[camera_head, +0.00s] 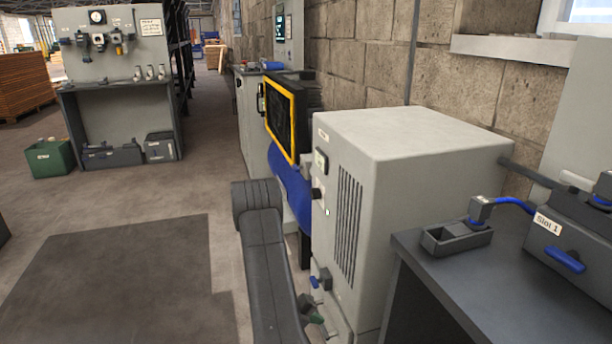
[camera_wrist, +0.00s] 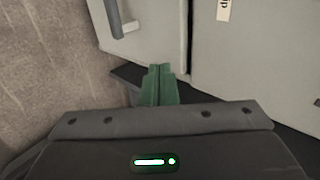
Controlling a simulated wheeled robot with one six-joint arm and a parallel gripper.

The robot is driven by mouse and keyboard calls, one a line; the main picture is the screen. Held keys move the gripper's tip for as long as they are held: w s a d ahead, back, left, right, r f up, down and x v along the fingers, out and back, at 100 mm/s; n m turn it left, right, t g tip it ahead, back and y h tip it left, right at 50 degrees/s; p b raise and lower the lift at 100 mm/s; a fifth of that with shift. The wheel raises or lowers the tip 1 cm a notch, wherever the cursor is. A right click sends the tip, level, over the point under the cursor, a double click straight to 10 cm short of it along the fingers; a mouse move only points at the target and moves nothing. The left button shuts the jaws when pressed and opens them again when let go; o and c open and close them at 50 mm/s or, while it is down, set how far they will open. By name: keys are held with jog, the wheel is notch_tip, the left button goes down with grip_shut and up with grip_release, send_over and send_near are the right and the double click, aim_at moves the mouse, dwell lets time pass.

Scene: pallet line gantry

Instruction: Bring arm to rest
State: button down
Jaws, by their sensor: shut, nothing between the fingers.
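My gripper (camera_wrist: 159,72) shows in the wrist view as two green fingers pressed together, shut and empty. It points toward grey cabinet panels (camera_wrist: 255,60), one with a grey handle (camera_wrist: 118,20); I cannot tell whether the fingertips touch anything. A dark link of my arm (camera_head: 266,265) stands folded in front of the large grey machine (camera_head: 400,160) in the head view.
The vented grey machine stands close to the right of my arm. A dark bench (camera_head: 440,270) at right holds a small holder (camera_head: 456,238) and a "Slot 1" unit (camera_head: 575,245). A dark floor mat (camera_head: 120,270) lies clear at left. A green bin (camera_head: 50,158) stands further back.

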aim_at(342, 323)
jog(key=d, duration=0.2)
jog(key=w+d+f, duration=0.1)
jog(key=d, duration=0.1)
jog(key=w+d+f+b, duration=0.1)
jog(key=d, duration=0.1)
jog(key=shift+d+f, duration=0.15)
jog(key=shift+f, duration=0.1)
jog(key=shift+r, duration=0.1)
jog(key=shift+s+a, duration=0.1)
jog(key=shift+a, duration=0.2)
